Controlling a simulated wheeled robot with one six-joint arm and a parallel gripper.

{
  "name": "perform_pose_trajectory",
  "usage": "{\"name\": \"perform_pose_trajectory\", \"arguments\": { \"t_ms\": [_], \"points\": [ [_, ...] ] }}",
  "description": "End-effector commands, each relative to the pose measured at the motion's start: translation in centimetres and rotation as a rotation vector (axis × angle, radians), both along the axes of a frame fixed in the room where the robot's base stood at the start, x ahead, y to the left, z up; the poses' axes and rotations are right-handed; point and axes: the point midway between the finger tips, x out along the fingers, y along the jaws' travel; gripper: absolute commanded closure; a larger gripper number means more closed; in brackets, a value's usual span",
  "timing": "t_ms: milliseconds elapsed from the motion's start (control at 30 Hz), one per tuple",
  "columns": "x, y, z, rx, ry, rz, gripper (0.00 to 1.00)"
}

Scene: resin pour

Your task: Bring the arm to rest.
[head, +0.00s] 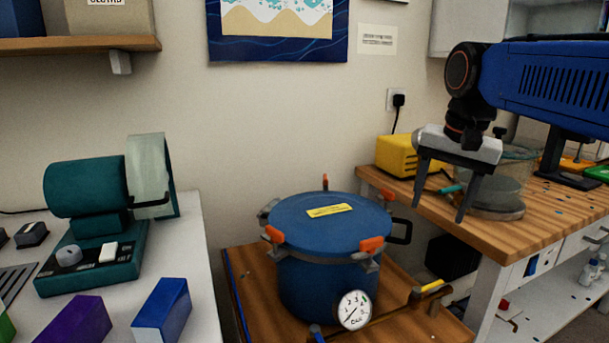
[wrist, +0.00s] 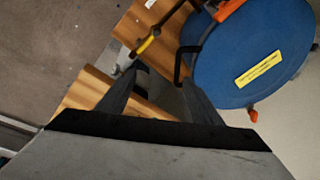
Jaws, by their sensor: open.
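My gripper (head: 460,205) hangs from the arm at the right of the head view, fingers pointing down and spread apart with nothing between them. It is in front of the wooden bench and to the upper right of the blue pressure pot (head: 322,245). In the wrist view my gripper (wrist: 165,72) shows its two fingers apart, and the pot's blue lid (wrist: 250,55) with a yellow label lies to their right. The lid sits on the pot, with orange-handled clamps around its rim.
The wooden bench (head: 553,192) carries a yellow box (head: 397,155) and a clear chamber (head: 500,178) behind my gripper. The pot stands on a lower wooden stand (head: 245,288) with a pressure gauge (head: 354,310) at its front. A white table (head: 188,235) at left holds a teal machine (head: 88,200) and coloured blocks.

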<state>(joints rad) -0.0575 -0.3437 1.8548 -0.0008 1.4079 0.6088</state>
Motion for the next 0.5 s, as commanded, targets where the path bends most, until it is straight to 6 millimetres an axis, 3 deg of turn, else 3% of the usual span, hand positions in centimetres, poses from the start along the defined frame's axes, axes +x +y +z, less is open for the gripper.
{"name": "perform_pose_trajectory", "arguments": {
  "t_ms": [500],
  "points": [
    [-10.5,-1.6,-12.4,-0.095,-0.116,0.314,0.41]
  ]
}}
